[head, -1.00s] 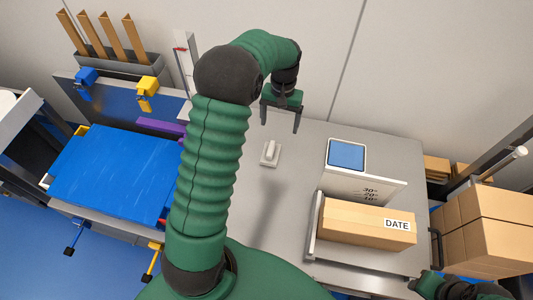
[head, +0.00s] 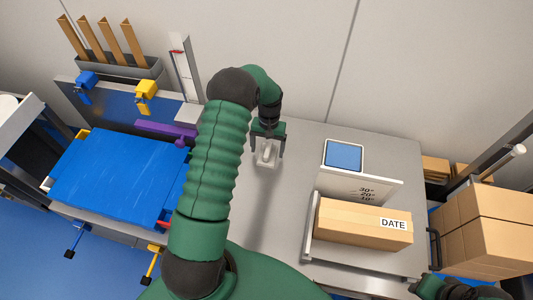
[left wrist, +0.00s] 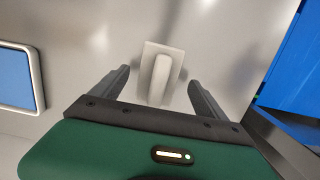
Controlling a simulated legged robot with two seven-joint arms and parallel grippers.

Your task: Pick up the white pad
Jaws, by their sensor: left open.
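The white pad (head: 265,158) lies on the grey table, a small flat base with a raised rounded handle on top. In the left wrist view the white pad (left wrist: 161,72) shows between and just beyond the fingertips. My left gripper (head: 267,152) is open and stands over the pad, one finger on each side of it. In the left wrist view the left gripper's fingers (left wrist: 158,82) are spread apart with nothing held. Whether they touch the pad I cannot tell. Part of my right arm shows at the lower right of the head view, but its gripper cannot be made out.
A cardboard box marked DATE (head: 362,224) and a blue-screened device (head: 344,154) stand on the right. A blue panel (head: 118,177) lies on the left, with a purple bar (head: 163,128) beside it. Stacked boxes (head: 490,225) stand far right. Table around the pad is clear.

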